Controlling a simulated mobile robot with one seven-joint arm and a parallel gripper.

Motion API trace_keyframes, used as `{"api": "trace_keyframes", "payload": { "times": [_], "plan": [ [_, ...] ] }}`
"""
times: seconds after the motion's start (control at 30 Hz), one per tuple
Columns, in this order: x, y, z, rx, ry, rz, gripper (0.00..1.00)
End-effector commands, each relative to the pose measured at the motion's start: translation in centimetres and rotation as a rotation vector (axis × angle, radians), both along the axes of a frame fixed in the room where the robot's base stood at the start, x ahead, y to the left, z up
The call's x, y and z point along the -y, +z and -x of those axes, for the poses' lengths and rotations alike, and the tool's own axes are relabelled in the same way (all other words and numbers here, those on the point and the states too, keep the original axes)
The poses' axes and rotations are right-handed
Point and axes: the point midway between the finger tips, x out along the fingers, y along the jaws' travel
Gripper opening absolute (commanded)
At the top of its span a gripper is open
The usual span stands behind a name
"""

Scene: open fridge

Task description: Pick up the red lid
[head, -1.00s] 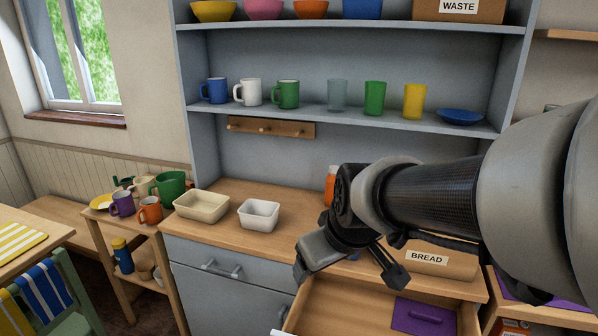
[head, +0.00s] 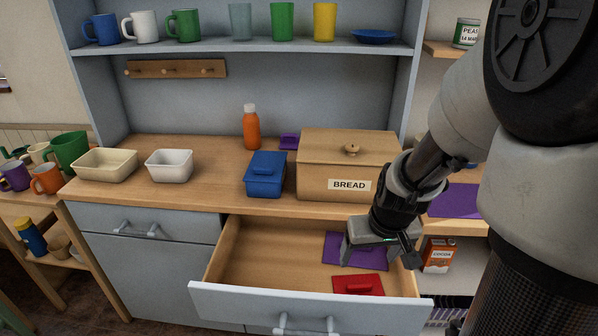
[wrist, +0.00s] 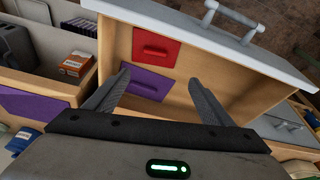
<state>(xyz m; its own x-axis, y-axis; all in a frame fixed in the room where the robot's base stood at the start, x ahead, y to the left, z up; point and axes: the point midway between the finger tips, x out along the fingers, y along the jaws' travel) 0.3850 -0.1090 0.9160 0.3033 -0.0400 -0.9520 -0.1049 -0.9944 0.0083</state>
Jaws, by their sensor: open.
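The red lid (head: 358,285) lies flat in the open drawer, near its front right corner, with a raised handle on top. It also shows in the wrist view (wrist: 156,47), beyond my fingertips. A purple lid (head: 352,249) lies behind it in the drawer and shows in the wrist view (wrist: 148,83) closer to my fingers. My gripper (head: 378,256) is open and empty above the right part of the drawer, over the purple lid's side. It is apart from the red lid. In the head view my gripper covers part of the purple lid.
The open drawer (head: 240,262) has walls around the lids, and its left part is empty. A bread box (head: 318,180), a blue container (head: 266,176) and an orange bottle (head: 251,130) stand on the counter behind. A cocoa box (head: 440,252) stands to the right.

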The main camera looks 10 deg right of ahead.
Motion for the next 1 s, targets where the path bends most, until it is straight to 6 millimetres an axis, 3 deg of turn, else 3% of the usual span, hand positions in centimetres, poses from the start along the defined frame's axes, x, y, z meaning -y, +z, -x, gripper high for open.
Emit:
{"api": "trace_keyframes", "payload": {
  "times": [0.17, 0.6, 0.87, 1.0],
  "plan": [
    [0.9, -2.6, 0.3, -0.014, -0.038, -0.014, 0.76],
    [1.2, -11.3, -2.5, -0.014, -0.033, -0.012, 0.76],
    [1.4, -13.0, -3.1, -0.012, -0.035, -0.011, 0.76],
    [1.6, -14.9, -3.8, -0.011, -0.034, -0.012, 0.76]
  ]
}}
